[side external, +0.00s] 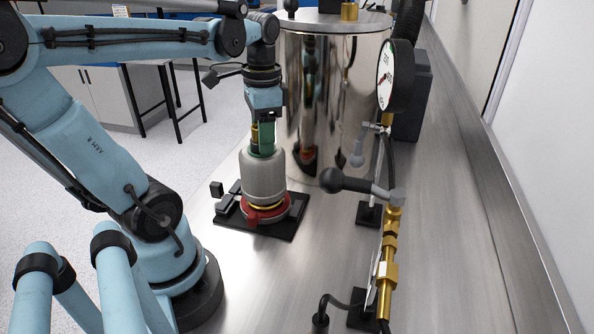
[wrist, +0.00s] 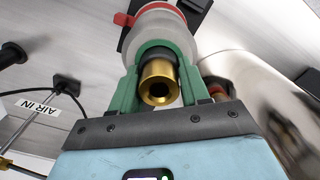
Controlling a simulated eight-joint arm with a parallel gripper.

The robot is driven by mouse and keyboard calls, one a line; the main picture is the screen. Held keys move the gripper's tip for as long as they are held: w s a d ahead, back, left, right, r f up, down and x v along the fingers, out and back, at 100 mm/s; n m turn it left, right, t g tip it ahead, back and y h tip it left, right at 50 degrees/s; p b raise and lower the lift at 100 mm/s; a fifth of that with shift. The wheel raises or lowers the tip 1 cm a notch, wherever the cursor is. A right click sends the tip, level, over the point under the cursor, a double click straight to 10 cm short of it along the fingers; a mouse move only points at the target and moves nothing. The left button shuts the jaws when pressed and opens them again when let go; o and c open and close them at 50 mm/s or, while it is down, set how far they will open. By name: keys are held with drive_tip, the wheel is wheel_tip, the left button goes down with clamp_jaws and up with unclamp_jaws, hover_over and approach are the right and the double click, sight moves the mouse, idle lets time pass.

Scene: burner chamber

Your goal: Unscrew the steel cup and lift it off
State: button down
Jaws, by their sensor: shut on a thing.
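The steel cup (side external: 263,178) stands upright, grey and dome-shouldered, above a red ring (side external: 266,214) and a thin brass-coloured band. It sits on a black base plate (side external: 288,228) on the steel bench. My gripper (side external: 264,148) points down at the cup's top, its green fingers shut around its narrow upper end. In the wrist view the green fingers of my gripper (wrist: 163,55) lie on both sides of a brass tube end (wrist: 159,83). The pale cup body (wrist: 162,24) shows beyond them. The exact contact between fingers and cup is partly hidden.
A shiny steel chamber (side external: 335,95) stands close behind the cup. A dial gauge (side external: 393,76), a black-knobbed lever (side external: 350,184) and brass piping (side external: 389,270) stand to the right. The bench front between base plate and piping is mostly clear.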

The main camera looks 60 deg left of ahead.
drive_tip(key=shift+r, duration=0.8)
drive_tip(key=shift+r, duration=3.7)
drive_tip(key=shift+r, duration=2)
